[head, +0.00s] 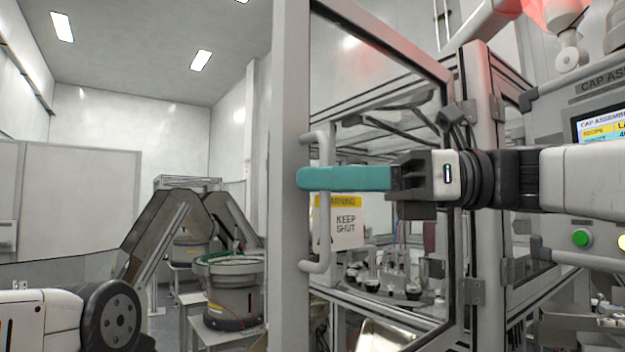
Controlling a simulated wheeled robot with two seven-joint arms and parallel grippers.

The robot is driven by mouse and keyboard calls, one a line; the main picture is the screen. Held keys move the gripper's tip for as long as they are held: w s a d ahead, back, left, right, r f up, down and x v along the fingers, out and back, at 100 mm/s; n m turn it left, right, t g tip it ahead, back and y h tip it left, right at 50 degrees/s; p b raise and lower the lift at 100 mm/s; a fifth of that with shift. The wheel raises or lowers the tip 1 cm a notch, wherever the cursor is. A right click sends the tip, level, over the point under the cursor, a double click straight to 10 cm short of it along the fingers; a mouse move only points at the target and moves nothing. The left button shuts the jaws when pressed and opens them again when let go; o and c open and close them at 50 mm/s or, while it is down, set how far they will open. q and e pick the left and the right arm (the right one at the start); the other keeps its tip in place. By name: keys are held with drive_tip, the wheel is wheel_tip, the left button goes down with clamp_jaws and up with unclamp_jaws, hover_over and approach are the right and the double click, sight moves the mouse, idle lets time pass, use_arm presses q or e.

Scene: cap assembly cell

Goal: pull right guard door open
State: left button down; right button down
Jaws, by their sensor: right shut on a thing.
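The right guard door (291,120) is a grey-framed clear panel, standing ajar towards me with its hinges on the right at the cell frame. Its handle (319,262) is a grey vertical bar near the door's left edge. My right gripper (312,179) comes in from the right, with teal fingers shut on the handle's upper part. The fingers hide that stretch of the bar. My left arm shows at the lower left, but its gripper is out of view.
A control panel with a green button (581,238) stands at the right. A bowl feeder (232,290) stands left of the door. Small parts sit inside the cell.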

drive_tip(key=shift+f, duration=0.1)
drive_tip(key=c, duration=1.8)
unclamp_jaws()
drive_tip(key=shift+o, duration=0.2)
drive_tip(key=d, duration=0.7)
drive_tip(key=shift+s+d, duration=0.25)
drive_tip(key=shift+d, duration=0.15)
drive_tip(key=shift+s, duration=0.1)
